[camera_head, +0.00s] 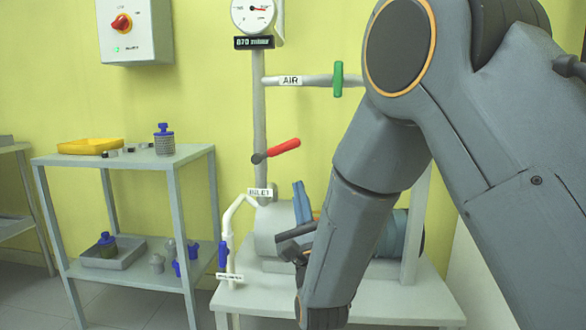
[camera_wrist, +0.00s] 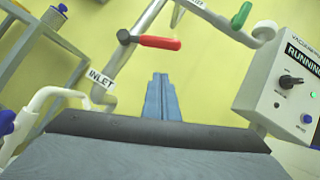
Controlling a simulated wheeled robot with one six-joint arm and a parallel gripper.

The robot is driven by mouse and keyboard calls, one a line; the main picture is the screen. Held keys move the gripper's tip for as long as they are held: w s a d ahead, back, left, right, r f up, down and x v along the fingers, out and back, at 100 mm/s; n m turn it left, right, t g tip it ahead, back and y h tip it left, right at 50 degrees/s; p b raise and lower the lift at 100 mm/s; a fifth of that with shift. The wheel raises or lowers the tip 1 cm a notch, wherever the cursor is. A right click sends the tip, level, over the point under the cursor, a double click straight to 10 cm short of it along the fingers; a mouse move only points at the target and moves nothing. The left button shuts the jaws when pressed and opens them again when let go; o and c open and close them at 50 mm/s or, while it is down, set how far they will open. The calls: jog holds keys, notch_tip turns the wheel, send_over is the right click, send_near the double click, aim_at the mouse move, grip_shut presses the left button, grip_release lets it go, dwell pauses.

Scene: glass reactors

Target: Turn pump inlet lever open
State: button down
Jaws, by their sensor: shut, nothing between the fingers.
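The red lever (camera_head: 283,147) sits on the vertical pipe (camera_head: 260,115) above the INLET label (camera_head: 262,193). It sticks out to the right across the pipe, tilted slightly up in the head view. In the wrist view the red lever (camera_wrist: 160,42) lies beyond the fingertips, pointing right from its dark pivot. My gripper (camera_head: 299,186) has blue fingers pressed together, below the lever and apart from it in the head view. In the wrist view my gripper (camera_wrist: 160,77) is shut and empty, pointing toward the lever. My arm hides part of the pump (camera_head: 268,238).
A green handle (camera_head: 338,79) is on the AIR pipe (camera_head: 300,81). A blue handle (camera_head: 223,253) is on the white side pipe. A shelf (camera_head: 100,161) with bottles and a yellow tray (camera_head: 90,146) stands left. A control box (camera_wrist: 287,80) reading RUNNING is at right.

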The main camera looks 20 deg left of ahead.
aim_at(276, 151)
jog(key=w+a+r+b, duration=0.1)
jog(key=w+a+r, duration=0.2)
jog(key=r, duration=0.3)
jog(key=shift+w+a, duration=0.35)
jog(key=shift+w, duration=0.15)
